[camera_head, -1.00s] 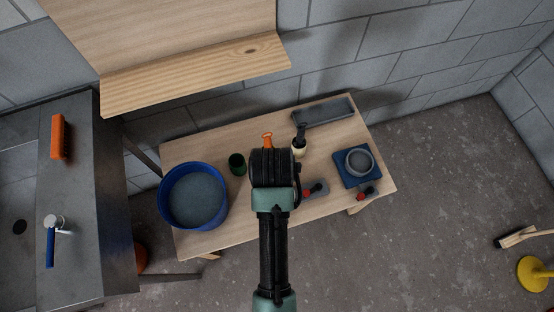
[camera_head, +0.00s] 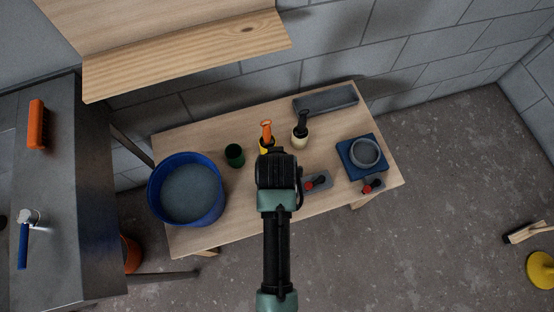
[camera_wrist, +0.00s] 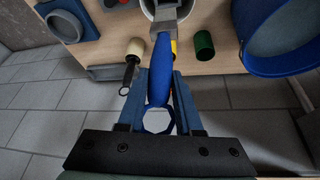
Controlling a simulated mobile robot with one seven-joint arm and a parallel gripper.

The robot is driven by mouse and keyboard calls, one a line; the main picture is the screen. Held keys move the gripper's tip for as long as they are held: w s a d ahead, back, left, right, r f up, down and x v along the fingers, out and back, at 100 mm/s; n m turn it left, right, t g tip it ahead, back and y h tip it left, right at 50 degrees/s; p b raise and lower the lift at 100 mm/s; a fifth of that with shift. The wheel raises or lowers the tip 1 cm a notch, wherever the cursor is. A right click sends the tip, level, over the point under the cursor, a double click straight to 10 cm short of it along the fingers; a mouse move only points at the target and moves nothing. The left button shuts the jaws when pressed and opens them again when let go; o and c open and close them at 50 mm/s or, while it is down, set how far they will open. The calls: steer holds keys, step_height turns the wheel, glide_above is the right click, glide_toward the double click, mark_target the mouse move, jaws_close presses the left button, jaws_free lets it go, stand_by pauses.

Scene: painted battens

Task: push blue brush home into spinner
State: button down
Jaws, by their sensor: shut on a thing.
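The blue brush (camera_wrist: 158,75) is between the jaws of my gripper (camera_wrist: 160,90) in the wrist view. Its handle's looped end is toward the wrist and its metal ferrule (camera_wrist: 166,18) points away. The ferrule overlaps a pale grey round vessel (camera_wrist: 148,12), which seems to be the spinner and is cut off by the top edge. I cannot tell how deep the brush sits in it. In the head view my gripper (camera_head: 276,170) is over the middle of the table, and my arm hides the brush and the vessel.
On the wooden table (camera_head: 225,215) stand a blue bucket (camera_head: 220,190), green cup (camera_head: 235,155), yellow pot (camera_head: 264,150) with an orange brush, cream pot (camera_head: 299,143) with a dark brush, grey tray (camera_head: 325,98), blue block with grey ring (camera_head: 350,150) and red-handled fixture (camera_head: 318,182).

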steer(key=shift+f+b, duration=2)
steer(key=shift+f, duration=0.95)
steer(key=shift+p, duration=0.8)
steer(key=shift+f+b, duration=2.55)
steer(key=shift+f, duration=1.1)
steer(key=c, duration=0.5)
jaws_free()
steer(key=shift+r, duration=0.1)
steer(key=p+v, duration=0.2)
steer(key=v, duration=1)
steer(key=shift+s+r+p, duration=0.2)
steer(key=shift+r+p, duration=0.1)
steer(key=shift+r, duration=0.05)
